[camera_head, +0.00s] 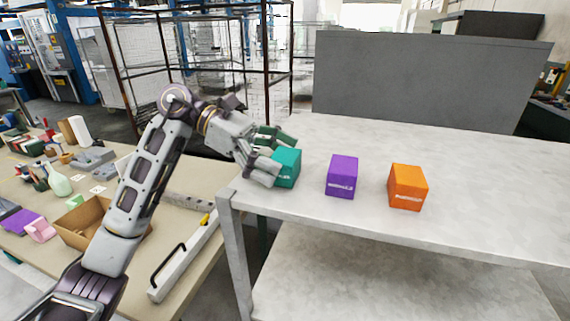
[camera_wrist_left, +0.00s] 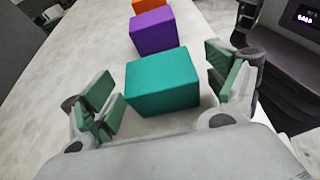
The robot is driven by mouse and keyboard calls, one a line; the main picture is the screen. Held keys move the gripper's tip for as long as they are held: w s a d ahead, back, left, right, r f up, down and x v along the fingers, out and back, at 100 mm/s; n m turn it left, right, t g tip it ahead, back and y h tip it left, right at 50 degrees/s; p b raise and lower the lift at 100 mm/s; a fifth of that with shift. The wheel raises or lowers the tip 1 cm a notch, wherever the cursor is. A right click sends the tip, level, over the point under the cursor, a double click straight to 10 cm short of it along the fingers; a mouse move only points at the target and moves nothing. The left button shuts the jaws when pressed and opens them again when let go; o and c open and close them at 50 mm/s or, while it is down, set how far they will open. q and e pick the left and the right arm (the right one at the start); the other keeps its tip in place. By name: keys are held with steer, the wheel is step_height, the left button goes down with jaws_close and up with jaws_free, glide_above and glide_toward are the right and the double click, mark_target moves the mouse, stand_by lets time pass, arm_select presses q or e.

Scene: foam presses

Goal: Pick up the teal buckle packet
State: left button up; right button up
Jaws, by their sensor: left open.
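The teal buckle packet (camera_head: 288,167) is a box-shaped block on the left end of the pale grey table (camera_head: 310,208). My left gripper (camera_head: 268,158) is at its left side, with the fingers reaching around it. In the left wrist view the teal packet (camera_wrist_left: 162,84) sits between the two open green-padded fingers of the left gripper (camera_wrist_left: 165,98). Gaps show on both sides, so the fingers look apart from it. In the head view the fingers hide part of the packet's left side. My right gripper is not in view.
A purple block (camera_head: 342,176) and an orange block (camera_head: 408,186) stand in a row to the right of the teal one. A grey panel (camera_head: 420,80) rises behind the table. A lower tan table (camera_head: 190,220) with a cardboard box (camera_head: 85,226) is at the left.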

mark_target(285, 155)
arm_select(q)
steer(key=shift+s+d+f, duration=0.2)
steer(key=shift+d+f, duration=0.05)
steer(key=shift+d, duration=0.35)
steer(key=shift+c, duration=0.3)
steer(key=c, duration=1.1)
steer(key=shift+r, duration=0.1)
steer(key=shift+c, duration=0.2)
steer(key=shift+r, duration=4.95)
